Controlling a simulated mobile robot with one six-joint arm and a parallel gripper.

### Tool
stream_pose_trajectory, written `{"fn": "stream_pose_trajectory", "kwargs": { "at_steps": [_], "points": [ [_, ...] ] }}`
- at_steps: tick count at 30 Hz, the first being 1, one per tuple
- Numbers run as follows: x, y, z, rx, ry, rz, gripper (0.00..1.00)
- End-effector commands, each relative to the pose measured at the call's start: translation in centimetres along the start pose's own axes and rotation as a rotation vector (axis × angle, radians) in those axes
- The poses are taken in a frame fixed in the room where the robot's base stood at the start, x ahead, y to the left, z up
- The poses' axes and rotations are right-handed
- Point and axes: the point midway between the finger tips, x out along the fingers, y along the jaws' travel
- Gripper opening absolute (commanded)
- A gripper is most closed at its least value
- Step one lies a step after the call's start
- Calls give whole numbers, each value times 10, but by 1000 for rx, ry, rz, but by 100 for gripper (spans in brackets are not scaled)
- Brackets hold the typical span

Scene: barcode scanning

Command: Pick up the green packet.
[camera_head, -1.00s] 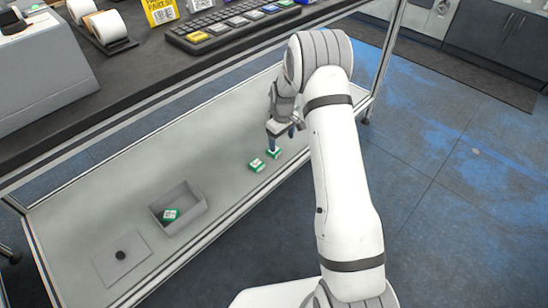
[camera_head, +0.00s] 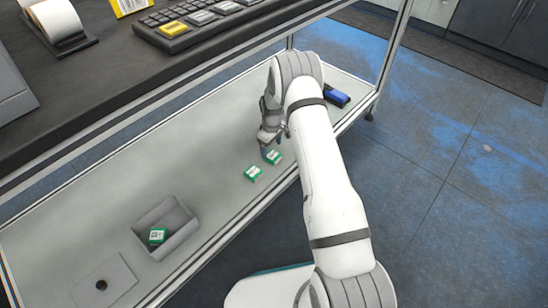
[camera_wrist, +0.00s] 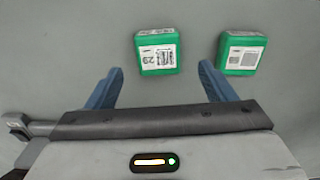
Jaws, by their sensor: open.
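Two green packets with white labels lie close together on the grey lower shelf, one nearer (camera_head: 253,174) and one farther (camera_head: 274,157). A third green packet (camera_head: 158,236) lies in a grey bin. My gripper (camera_head: 268,154) is low over the shelf, beside the farther packet. In the wrist view my gripper (camera_wrist: 161,78) is open and empty, with blue fingers apart. One packet (camera_wrist: 157,52) lies just beyond the gap between the fingertips. The other packet (camera_wrist: 241,54) lies to the right, beyond the right finger. I cannot tell the fingertips' height.
The grey bin (camera_head: 185,239) stands on the shelf (camera_head: 95,195) at the lower left, beside a flat grey plate (camera_head: 112,278). A dark counter (camera_head: 95,100) with a keyboard (camera_head: 190,22) overhangs the shelf. A blue and black item (camera_head: 336,97) lies at the shelf's far end.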

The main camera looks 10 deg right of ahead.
Motion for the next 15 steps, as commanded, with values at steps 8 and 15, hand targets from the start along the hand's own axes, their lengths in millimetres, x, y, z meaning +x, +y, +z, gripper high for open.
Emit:
{"fn": "stream_pose_trajectory", "kwargs": {
  "at_steps": [8, 15],
  "points": [
    [42, 3, 4, 8, 0, 0, 76],
    [46, 4, 5, 11, 1, 0, 76]
  ]
}}
